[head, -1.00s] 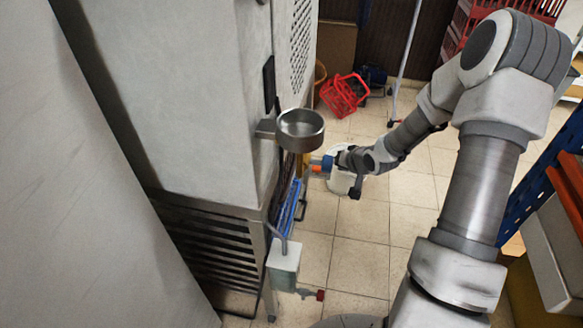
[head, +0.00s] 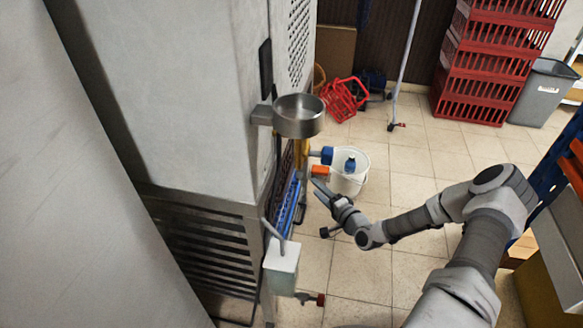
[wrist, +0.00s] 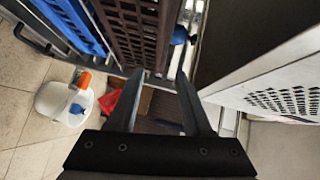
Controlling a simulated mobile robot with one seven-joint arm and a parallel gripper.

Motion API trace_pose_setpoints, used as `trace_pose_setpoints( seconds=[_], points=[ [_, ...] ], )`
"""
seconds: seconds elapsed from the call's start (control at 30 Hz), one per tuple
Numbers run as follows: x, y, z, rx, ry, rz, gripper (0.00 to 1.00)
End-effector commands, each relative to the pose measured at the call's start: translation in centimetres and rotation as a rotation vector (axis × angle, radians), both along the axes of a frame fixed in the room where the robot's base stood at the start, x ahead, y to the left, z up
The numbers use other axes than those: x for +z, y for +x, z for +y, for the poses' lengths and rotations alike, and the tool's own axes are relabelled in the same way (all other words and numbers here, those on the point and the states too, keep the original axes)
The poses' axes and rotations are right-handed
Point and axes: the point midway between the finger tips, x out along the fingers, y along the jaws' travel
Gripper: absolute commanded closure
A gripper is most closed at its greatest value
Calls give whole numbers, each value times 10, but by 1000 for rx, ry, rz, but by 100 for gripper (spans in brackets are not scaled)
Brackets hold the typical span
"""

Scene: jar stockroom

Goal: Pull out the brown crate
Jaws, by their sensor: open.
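The brown crate (wrist: 132,28) shows in the wrist view as a dark perforated wall at the top, beside the blue crate (wrist: 65,20). In the head view the brown crate is mostly hidden beside the machine, and the blue crate (head: 286,212) shows as a narrow strip. My gripper (wrist: 161,75) is open and empty, its two fingers apart, with the brown crate's edge close to the fingertips. I cannot tell if they touch. In the head view my gripper (head: 316,188) is just right of the crates.
A grey metal cup (head: 298,116) sticks out above the crates. A white bucket (head: 349,170) stands on the tiles, with blue and orange fittings near it. A pale box (head: 281,264) is at the front. Red crates (head: 495,60) are stacked at the back.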

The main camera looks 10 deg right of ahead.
Motion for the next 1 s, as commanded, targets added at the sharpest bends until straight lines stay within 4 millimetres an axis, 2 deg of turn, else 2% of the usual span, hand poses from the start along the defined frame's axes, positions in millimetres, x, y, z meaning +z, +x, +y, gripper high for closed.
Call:
trace_pose_setpoints(
  seconds=[0.6, 0.8, 1.0],
  points=[
    [-20, 116, 48, 3, -4, 0, 50],
    [-23, 140, 57, 3, -3, 1, 50],
    [-23, 149, 61, 2, -4, 2, 50]
  ],
)
